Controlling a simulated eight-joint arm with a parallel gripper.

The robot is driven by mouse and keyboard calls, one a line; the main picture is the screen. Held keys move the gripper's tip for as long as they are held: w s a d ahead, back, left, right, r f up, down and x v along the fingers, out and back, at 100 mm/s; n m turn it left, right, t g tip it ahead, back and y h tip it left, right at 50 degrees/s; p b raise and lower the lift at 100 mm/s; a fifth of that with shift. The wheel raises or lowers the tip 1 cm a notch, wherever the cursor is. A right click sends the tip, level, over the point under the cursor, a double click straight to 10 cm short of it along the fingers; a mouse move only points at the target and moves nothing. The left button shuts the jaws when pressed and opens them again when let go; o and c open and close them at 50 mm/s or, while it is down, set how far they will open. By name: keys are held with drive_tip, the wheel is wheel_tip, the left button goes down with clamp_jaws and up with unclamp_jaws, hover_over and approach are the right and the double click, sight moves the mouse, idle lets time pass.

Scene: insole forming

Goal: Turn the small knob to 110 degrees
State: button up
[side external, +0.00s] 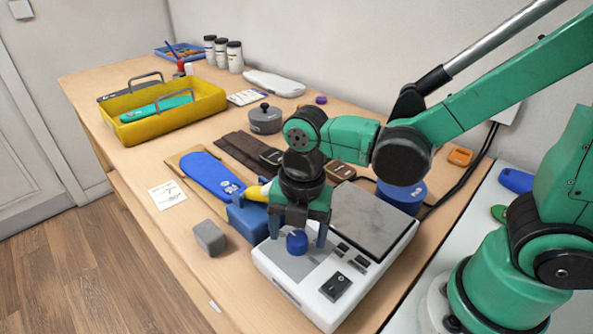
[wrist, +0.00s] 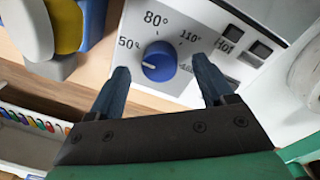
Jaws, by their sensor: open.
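The small blue knob (side external: 297,242) sits on the front panel of the white heater unit (side external: 277,291). In the wrist view the knob (wrist: 159,61) has a white pointer line on its left side, pointing left, a little below the 50° mark. The printed 80° is above the knob and 110° is at its upper right; a further mark at the right is hard to read. My gripper (side external: 298,231) points down at the panel. Its dark blue fingers (wrist: 160,68) are open, one on each side of the knob, with gaps showing between them and it.
The unit's grey plate (side external: 372,218) lies behind the knob, with a black switch (side external: 335,287) and small buttons to the right. A blue block with a yellow part (side external: 250,220) stands close at left, beside a grey block (side external: 210,238). A yellow tray (side external: 165,118) is farther back.

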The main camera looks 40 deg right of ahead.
drive_tip(key=shift+f, duration=0.5)
clamp_jaws()
